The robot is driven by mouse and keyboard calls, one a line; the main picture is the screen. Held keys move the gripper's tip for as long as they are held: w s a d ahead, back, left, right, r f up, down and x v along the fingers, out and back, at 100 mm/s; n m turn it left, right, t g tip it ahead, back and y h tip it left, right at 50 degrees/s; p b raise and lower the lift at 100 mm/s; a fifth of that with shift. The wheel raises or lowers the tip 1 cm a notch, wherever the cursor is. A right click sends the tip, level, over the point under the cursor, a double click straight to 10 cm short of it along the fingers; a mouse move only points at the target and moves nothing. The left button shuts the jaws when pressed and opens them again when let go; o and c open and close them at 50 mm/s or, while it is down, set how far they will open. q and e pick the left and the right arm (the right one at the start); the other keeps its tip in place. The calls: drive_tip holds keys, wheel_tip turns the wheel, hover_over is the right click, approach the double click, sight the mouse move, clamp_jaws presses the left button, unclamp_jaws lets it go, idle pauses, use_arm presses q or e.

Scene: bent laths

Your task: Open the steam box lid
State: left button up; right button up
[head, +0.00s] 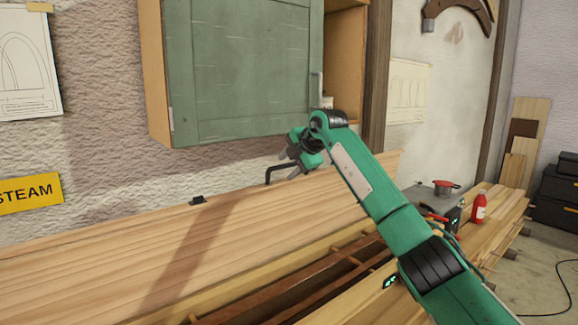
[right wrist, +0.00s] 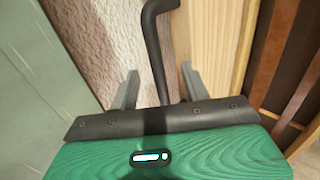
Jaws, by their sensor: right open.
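The steam box lid (head: 100,262) is a long panel of light wood planks. It stands raised and leans back towards the wall, and the box's dark interior with wooden slats (head: 335,268) shows in front of it. A black bent handle (head: 268,174) sticks out at the lid's top edge. My right gripper (head: 287,165) is at this handle with its jaws open. In the right wrist view, the handle (right wrist: 154,40) runs between the two spread fingers of the gripper (right wrist: 160,80), with gaps at the sides. My left gripper is not in view.
A green wall cabinet (head: 240,70) hangs close above my right gripper. A small black fitting (head: 198,200) sits on the lid's top edge. A red bottle (head: 479,208) and a grey unit with a red-topped item (head: 440,187) stand to the right.

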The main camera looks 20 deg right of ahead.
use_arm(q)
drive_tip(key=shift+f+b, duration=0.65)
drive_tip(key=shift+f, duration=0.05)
use_arm(e)
drive_tip(key=v, duration=0.8)
drive_tip(key=shift+s+r, duration=0.25)
drive_tip(key=shift+d, duration=0.1)
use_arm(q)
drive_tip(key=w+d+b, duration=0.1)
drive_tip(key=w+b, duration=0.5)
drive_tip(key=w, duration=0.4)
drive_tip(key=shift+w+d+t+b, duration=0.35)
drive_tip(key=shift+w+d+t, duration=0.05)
use_arm(e)
drive_tip(key=s+d+r, duration=0.2)
drive_tip(key=s+d, duration=0.3)
drive_tip(key=s, duration=0.8)
drive_tip(key=shift+d, duration=0.2)
